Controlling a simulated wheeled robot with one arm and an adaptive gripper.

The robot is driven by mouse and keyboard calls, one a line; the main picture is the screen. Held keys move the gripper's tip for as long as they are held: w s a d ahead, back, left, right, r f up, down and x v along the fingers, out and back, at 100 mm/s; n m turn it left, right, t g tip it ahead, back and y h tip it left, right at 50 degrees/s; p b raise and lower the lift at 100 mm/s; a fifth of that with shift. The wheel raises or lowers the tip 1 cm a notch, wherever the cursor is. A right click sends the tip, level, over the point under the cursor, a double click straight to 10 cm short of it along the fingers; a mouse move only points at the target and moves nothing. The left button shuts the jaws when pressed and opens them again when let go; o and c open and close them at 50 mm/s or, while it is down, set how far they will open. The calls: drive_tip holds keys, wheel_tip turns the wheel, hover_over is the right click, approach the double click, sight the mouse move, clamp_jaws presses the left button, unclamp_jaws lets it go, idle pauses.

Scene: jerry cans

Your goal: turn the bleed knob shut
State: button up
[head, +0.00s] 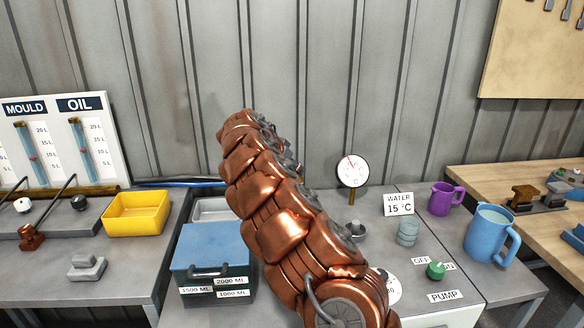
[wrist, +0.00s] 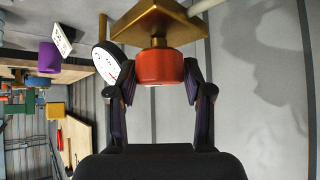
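In the wrist view an orange-red round knob (wrist: 160,68) sits on a short stem below a brass block (wrist: 158,22); it looks like the bleed knob, though no label shows. My gripper (wrist: 160,82) has one finger on each side of it, and both pads appear to touch its sides. The palm is apart from the knob. How far the knob is turned cannot be told. In the head view my copper-coloured arm hides the knob and the gripper.
A round gauge (head: 352,170) stands beyond the arm; it also shows behind the left finger in the wrist view (wrist: 106,62). A green pump knob (head: 436,270), a blue jug (head: 491,235) and a purple mug (head: 446,199) are to the right. A blue box (head: 215,256) and yellow tray (head: 137,213) are to the left.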

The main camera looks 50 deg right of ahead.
drive_tip(key=c, duration=0.7)
drive_tip(key=shift+f+n+t+b, duration=0.1)
drive_tip(key=shift+n+t+b, duration=0.7)
drive_tip(key=shift+n, duration=0.2)
drive_tip(key=shift+n+t+y, duration=0.5)
drive_tip(key=shift+n+t, duration=0.3)
drive_tip(key=shift+n, duration=0.4)
drive_tip(key=shift+n+t+y+b, duration=0.35)
drive_tip(key=shift+n+t+y, duration=0.35)
drive_tip(key=shift+n, duration=0.5)
drive_tip(key=shift+n+t+y+b, duration=0.3)
drive_tip(key=shift+n+t+y, duration=0.2)
drive_tip(key=shift+n+t, duration=0.5)
drive_tip(key=shift+n+t+y+b, duration=0.6)
drive_tip(key=shift+n+y+b, duration=0.8)
drive_tip(key=shift+n, duration=1.2)
drive_tip(key=shift+r+n+y, duration=0.2)
drive_tip(key=shift+n+y, duration=1.1)
drive_tip(key=shift+n, duration=0.1)
drive_tip(key=shift+n+y, duration=0.6)
drive_tip(key=shift+n, duration=0.1)
drive_tip(key=o, duration=1.2)
drive_tip(key=shift+c, duration=0.2)
